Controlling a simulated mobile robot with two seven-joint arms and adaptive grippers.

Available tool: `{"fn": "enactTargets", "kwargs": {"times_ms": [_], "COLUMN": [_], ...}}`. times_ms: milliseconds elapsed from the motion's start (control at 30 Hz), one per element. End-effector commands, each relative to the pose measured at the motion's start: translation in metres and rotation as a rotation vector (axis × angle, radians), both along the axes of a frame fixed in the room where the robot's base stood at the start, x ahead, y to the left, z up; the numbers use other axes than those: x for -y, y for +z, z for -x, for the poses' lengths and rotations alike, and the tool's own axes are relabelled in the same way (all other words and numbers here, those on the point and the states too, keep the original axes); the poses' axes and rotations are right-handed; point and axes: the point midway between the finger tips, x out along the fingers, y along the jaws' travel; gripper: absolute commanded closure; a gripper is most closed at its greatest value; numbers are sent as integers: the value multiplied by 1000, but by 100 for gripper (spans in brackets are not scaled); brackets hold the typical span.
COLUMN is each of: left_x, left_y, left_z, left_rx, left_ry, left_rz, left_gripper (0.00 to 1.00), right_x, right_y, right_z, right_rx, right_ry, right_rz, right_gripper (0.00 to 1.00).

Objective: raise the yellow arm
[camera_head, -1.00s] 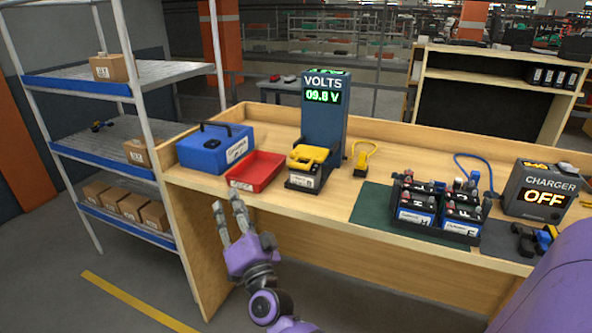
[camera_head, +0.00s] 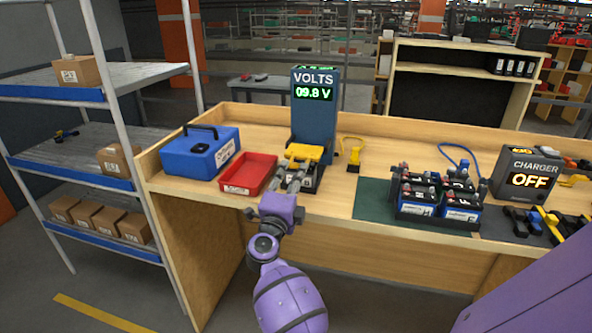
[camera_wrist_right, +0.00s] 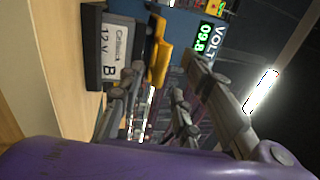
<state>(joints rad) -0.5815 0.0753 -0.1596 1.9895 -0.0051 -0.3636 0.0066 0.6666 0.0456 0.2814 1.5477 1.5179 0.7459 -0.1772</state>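The yellow arm (camera_head: 304,153) lies across the top of a battery in a dark cradle at the foot of the blue volt meter (camera_head: 314,122), which reads 09.8 V. In the right wrist view the yellow arm (camera_wrist_right: 157,50) shows beside the battery's white label (camera_wrist_right: 115,50), marked B. My right gripper (camera_head: 294,178) is just in front of the cradle, below the yellow arm. Its fingers (camera_wrist_right: 163,70) are spread apart with nothing between them. The gripper partly hides the battery in the head view. I cannot tell whether a finger touches it. My left gripper is not in view.
A red tray (camera_head: 248,174) and a blue case (camera_head: 200,152) stand left of the cradle. Farther right are several batteries (camera_head: 435,198) and a charger (camera_head: 527,177) reading OFF. A shelf rack (camera_head: 65,95) stands at the left.

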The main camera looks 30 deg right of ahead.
Motion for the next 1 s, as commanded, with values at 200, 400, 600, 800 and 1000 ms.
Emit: {"fn": "enactTargets", "kwargs": {"times_ms": [200, 400, 600, 800, 1000], "left_x": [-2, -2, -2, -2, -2], "left_y": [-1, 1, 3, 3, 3], "left_z": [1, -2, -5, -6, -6], "left_rx": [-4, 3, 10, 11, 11], "left_ry": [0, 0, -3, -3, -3], "left_rz": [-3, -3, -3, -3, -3], "left_gripper": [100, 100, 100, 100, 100], "right_x": [19, 22, 22, 22, 22], "right_y": [6, 6, 6, 6, 5], "right_z": [-17, -19, -19, -19, -19], "right_rx": [0, -1, 0, 0, -2], "right_ry": [1, 1, 1, 2, 2], "right_rz": [2, -1, 0, 0, 0], "right_gripper": [68, 68, 76, 100, 100]}}
